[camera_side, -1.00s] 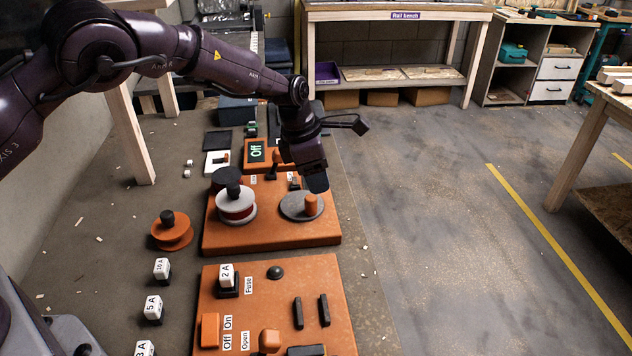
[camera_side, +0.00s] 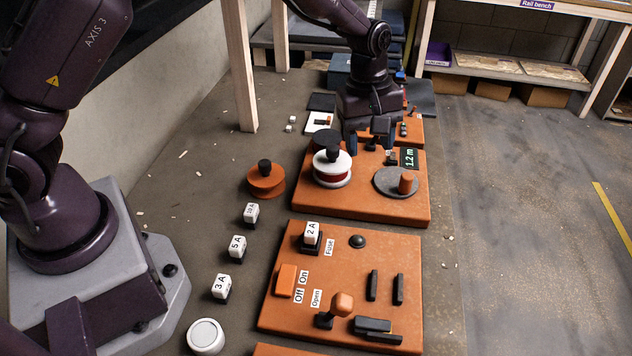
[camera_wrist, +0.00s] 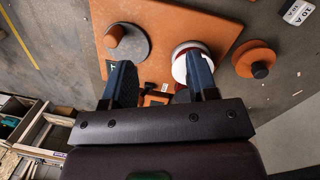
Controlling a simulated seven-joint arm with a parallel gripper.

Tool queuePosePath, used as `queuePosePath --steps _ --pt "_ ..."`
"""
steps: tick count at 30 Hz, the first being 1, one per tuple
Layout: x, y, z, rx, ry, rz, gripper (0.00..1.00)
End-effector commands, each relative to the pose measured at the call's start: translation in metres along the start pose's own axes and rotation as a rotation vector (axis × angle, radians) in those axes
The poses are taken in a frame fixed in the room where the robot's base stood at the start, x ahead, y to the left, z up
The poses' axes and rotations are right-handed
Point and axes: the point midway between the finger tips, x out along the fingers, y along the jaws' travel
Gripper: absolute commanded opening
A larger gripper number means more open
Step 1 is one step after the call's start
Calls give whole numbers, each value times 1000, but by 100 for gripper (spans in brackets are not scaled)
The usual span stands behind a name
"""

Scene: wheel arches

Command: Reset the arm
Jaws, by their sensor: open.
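My gripper (camera_side: 373,142) is at the back edge of an orange board (camera_side: 360,207), behind its white and red reel (camera_side: 333,168) and grey disc (camera_side: 392,182). Its two dark blue fingers are spread with nothing between them, as the wrist view (camera_wrist: 160,82) also shows. In the wrist view the disc (camera_wrist: 136,45) lies beyond the left finger and the reel (camera_wrist: 179,68) is partly hidden behind the right finger. A small display (camera_side: 409,158) reads 1.2 m. My gripper hides much of the orange panel (camera_side: 411,128) behind it.
A loose orange spool (camera_side: 266,181) and several labelled fuses (camera_side: 237,247) lie left of the boards. The front board (camera_side: 345,280) carries a 2 A fuse (camera_side: 312,234), a switch (camera_side: 286,281) and an orange-knobbed lever (camera_side: 341,304). A wooden leg (camera_side: 238,65) stands at the back left.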

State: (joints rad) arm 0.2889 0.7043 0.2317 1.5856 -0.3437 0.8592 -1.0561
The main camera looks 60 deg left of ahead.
Motion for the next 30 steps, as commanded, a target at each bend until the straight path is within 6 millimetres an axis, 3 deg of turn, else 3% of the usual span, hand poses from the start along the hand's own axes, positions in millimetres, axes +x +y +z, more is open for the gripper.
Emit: queuePosePath --steps 1,6,15,21,24,30 --pt "-23 -15 3 119 -2 9 53" --pt "-82 -69 14 524 16 31 53" --pt "-151 -171 36 1054 142 72 53" --pt "-173 -229 48 1213 288 90 53" --pt "-181 -247 51 1208 360 113 53" --pt "-201 -258 53 1184 466 168 53"
